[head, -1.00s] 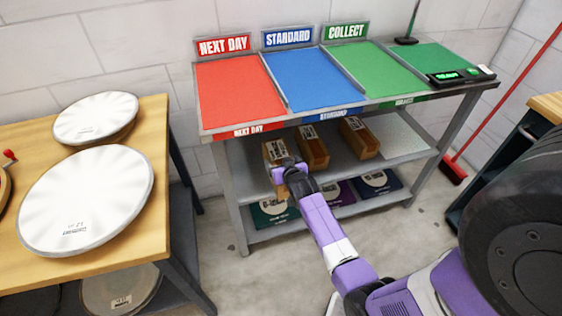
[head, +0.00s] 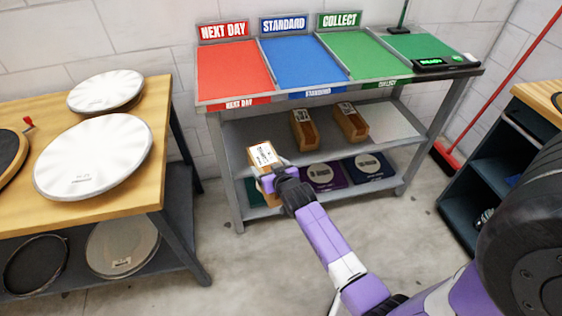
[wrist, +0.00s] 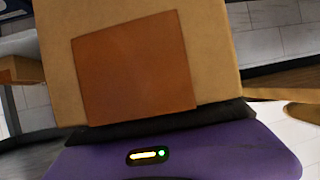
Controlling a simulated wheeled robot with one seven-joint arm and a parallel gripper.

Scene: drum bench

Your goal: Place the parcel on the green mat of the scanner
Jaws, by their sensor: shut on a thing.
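The parcel (head: 263,155), a brown cardboard box with a white label on top, is held in front of the middle shelf's left part. My gripper (head: 270,178) is shut on it. In the wrist view the parcel (wrist: 215,40) fills the top of the picture, with an orange-brown patch on its face; the fingertips are hidden there. The scanner's green mat (head: 422,45) lies at the right end of the bench top and is bare. A black display with green letters (head: 430,63) stands at its front edge.
Red (head: 232,72), blue (head: 305,70) and green (head: 362,55) sloped panels fill the bench top left of the mat. Two more boxes (head: 304,130) lie on the middle shelf. A drum table (head: 150,160) stands left, a dark shelf unit (head: 478,178) right. The floor in front is clear.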

